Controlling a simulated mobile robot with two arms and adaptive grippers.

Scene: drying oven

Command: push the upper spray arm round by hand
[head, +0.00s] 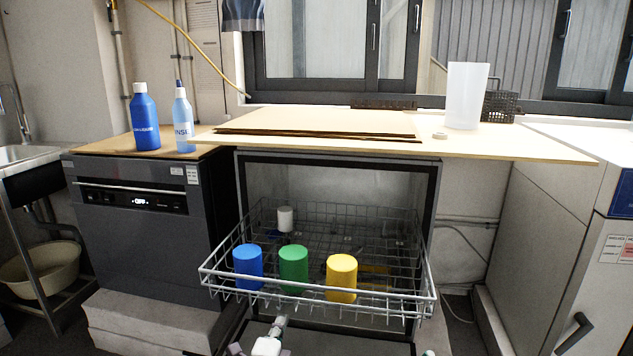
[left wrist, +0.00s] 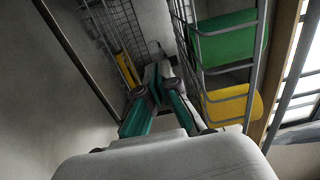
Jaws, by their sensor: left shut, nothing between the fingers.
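A yellow bar under the wire rack (head: 318,315) may be the upper spray arm; it shows in part in the head view (head: 376,270), behind the yellow cup, and as a strip in the left wrist view (left wrist: 128,68). The rack's wires and cups hide most of it. My left gripper (head: 281,321) is low in front of the rack and reaches in below it. In the left wrist view its teal-sided fingers (left wrist: 155,78) are shut and empty, and look apart from the yellow strip. My right gripper is not in view.
The rack is pulled out of the open dark-framed cabinet (head: 437,190). It carries a blue cup (head: 248,267), a green cup (head: 293,268), a yellow cup (head: 341,278) and a white piece (head: 285,219). A closed dark appliance (head: 150,240) stands at the left.

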